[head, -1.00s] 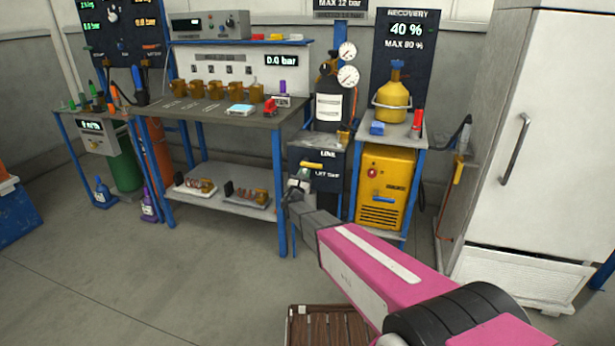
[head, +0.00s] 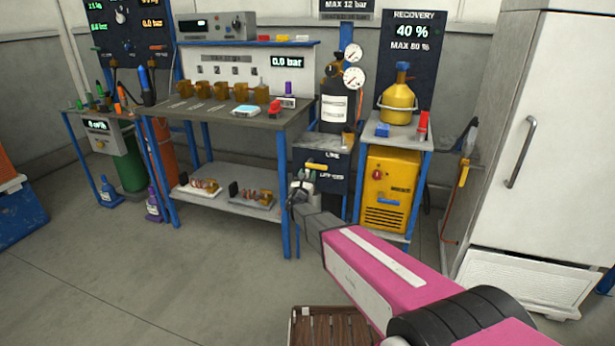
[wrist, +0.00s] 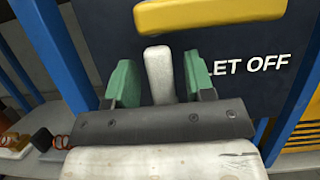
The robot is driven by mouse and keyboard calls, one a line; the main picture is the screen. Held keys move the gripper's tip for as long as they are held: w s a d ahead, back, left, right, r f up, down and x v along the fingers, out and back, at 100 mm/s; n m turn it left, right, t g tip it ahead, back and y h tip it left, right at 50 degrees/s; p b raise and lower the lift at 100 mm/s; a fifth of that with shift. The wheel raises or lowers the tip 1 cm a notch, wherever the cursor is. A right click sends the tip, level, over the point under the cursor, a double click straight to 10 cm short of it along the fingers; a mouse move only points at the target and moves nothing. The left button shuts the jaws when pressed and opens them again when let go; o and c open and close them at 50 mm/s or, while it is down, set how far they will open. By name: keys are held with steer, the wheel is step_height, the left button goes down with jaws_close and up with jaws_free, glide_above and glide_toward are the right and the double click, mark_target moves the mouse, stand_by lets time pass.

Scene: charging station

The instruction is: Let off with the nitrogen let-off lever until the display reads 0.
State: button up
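The dark panel (wrist: 240,95) carries the words LET OFF. A pale grey lever (wrist: 157,72) stands beside those words, between the two green fingers of my gripper (wrist: 160,82) in the wrist view. Narrow gaps show on both sides of the lever, so my gripper is open around it. A yellow handle (wrist: 210,14) lies across the panel just above; it also shows in the head view (head: 316,166). In the head view my gripper (head: 303,180) is at the front of this panel. The sign above the cylinder is cut off, leaving MAX 12 bar (head: 346,15) and no reading.
A dark cylinder (head: 333,105) with two gauges stands above the panel. A workbench (head: 240,122), left, has a display (head: 288,62) reading 0.0 bar. The yellow recovery machine (head: 387,190) stands close on the right. Open floor (head: 180,270) lies front left.

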steer(key=v, duration=1)
steer(key=shift+s+f, duration=0.2)
steer(key=shift+s, duration=0.1)
steer(key=shift+a, duration=0.15)
steer(key=s+d+f+m+g+h, duration=0.1)
steer(key=s+d+m+g+h, duration=0.1)
steer(key=s+d+m+g, duration=0.45)
steer(key=s+d+m+g+h, duration=0.2)
steer(key=d+m+g, duration=0.3)
steer(key=d, duration=0.5)
steer(key=s+d+f+m+g+h, duration=0.1)
steer(key=s+d+m+g, duration=0.3)
steer(key=d+m, duration=0.4)
steer(key=s+a+m+g+y, duration=0.1)
steer(key=s+m+g+y, duration=0.5)
steer(key=s+m+y, duration=0.5)
steer(key=s+m, duration=0.2)
steer(key=s, duration=0.3)
steer(key=shift+s+y, duration=0.3)
steer(key=shift+s, duration=0.1)
steer(key=shift+a, duration=0.1)
